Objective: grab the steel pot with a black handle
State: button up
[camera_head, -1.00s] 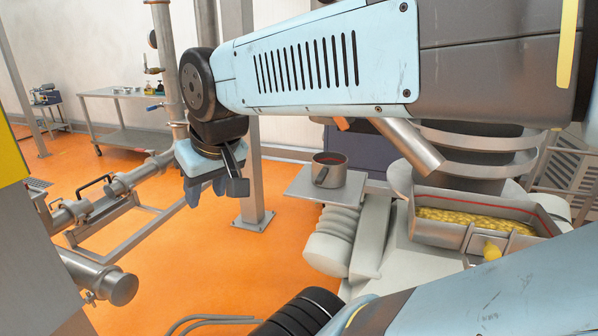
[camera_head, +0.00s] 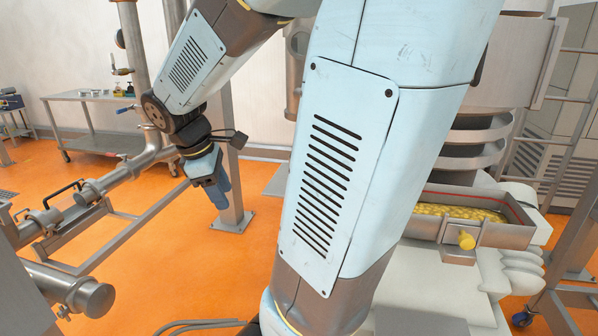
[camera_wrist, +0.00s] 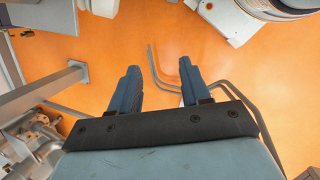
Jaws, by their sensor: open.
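The steel pot does not show in either current view. In the head view my arm covers the place where it stood on a small steel shelf (camera_head: 277,183), and only the shelf's left edge shows. My gripper (camera_head: 219,195) is left of that shelf, pointing down over the orange floor and away from the shelf.
Steel pipework (camera_head: 75,290) is at the left, and a post (camera_head: 232,190) stands close by my gripper. A hopper with yellow contents (camera_head: 465,211) is at the right. A steel table (camera_head: 90,125) is at the back left. Orange floor is open below my gripper.

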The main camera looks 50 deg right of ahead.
jog(key=w+d+f+n+g+h, duration=0.4)
jog(key=w+d+n+h, duration=0.15)
jog(key=d+n, duration=0.5)
jog(key=w+d+f+n+g+h, duration=0.45)
jog(key=d+n+h, duration=0.25)
jog(key=d+n, duration=0.3)
jog(key=shift+n+t, duration=0.25)
jog(key=shift+n, duration=0.1)
jog(key=x, duration=0.7)
jog(key=shift+s+d+f, duration=0.1)
jog(key=shift+d, duration=0.15)
jog(key=shift+s+x, duration=0.2)
jog(key=shift+x, duration=1.1)
jog(key=shift+s+x, duration=0.15)
jog(key=shift+x, duration=1.2)
jog(key=shift+a, duration=0.25)
jog(key=shift+c, duration=0.4)
jog(key=shift+f, duration=0.1)
grip_shut()
